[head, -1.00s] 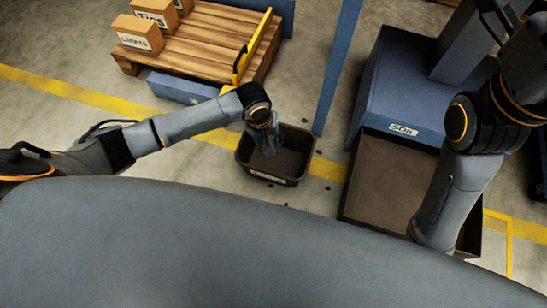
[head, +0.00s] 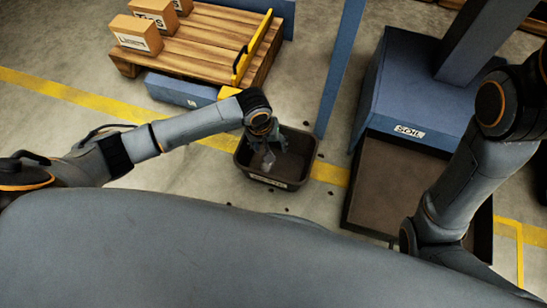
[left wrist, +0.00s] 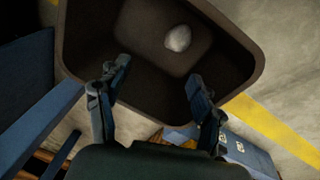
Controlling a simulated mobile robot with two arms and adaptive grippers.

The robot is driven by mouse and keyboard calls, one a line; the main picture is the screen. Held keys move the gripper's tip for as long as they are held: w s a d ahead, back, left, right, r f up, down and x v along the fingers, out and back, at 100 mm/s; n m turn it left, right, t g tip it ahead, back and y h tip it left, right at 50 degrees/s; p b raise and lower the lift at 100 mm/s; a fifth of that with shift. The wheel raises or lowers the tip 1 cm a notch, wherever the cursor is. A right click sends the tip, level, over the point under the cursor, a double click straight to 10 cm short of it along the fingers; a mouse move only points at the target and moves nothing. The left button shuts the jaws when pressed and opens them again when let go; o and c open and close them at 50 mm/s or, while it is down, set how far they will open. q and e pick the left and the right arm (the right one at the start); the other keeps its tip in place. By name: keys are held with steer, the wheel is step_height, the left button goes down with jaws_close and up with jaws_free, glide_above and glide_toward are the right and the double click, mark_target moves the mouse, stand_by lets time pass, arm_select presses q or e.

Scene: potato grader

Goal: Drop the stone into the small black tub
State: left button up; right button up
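The small black tub (head: 296,182) stands on the floor in the middle of the head view. It fills the upper part of the left wrist view (left wrist: 225,72). My left gripper (head: 272,148) points down over the tub. In the left wrist view its two fingers (left wrist: 152,88) are wide apart with nothing between them. The pale grey stone (left wrist: 178,38) is clear of the fingers and shows inside the tub's outline; it also shows below the gripper in the head view (head: 268,160). I cannot tell whether it rests on the tub's bottom. My right gripper is not visible.
A blue machine (head: 410,85) with a SOIL label stands right of the tub, above a large dark bin (head: 385,190). A blue post (head: 340,70) rises behind the tub. A wooden pallet (head: 195,50) with boxes is at the back left. Small dark lumps lie on the floor.

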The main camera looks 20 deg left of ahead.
arm_select(q)
step_height(320, 180, up, 12)
steer(key=s+a, duration=0.1)
steer(key=shift+s+a, duration=0.2)
steer(key=shift+s, duration=0.05)
steer(key=shift+f, duration=0.1)
stand_by(0.5)
